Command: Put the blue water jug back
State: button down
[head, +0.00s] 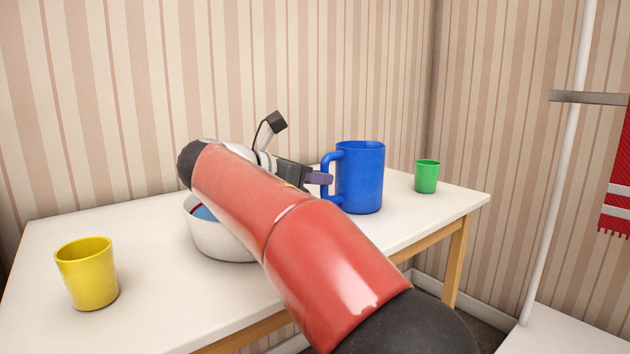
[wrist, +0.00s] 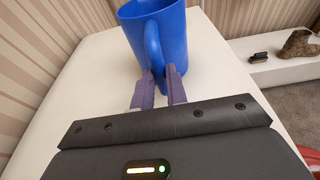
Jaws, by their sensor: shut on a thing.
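The blue water jug (head: 361,178) stands upright at the right part of the white table, with its handle turned left towards my gripper. My gripper (head: 325,179) is level with the jug and shut on its handle. In the wrist view the jug (wrist: 168,40) is straight ahead, and the two purple fingers of my gripper (wrist: 160,90) are on either side of the handle's lower part. In the head view my red arm crosses in front of the table. I cannot tell whether the jug's base touches the table.
A green cup (head: 427,176) stands right of the jug near the table's (head: 150,222) right corner. A white bowl (head: 216,240) with something blue and red inside is partly behind my arm. A yellow cup (head: 87,273) stands front left. A brush (wrist: 261,57) lies on a white surface beyond.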

jog(key=c, duration=1.8)
grip_release()
jog(key=shift+f, duration=0.1)
jog(key=shift+c, duration=0.2)
jog(key=o, duration=0.4)
jog(key=shift+o, duration=0.2)
jog(key=p+v, duration=0.3)
jog(key=v, duration=0.9)
jog(key=shift+p, duration=0.4)
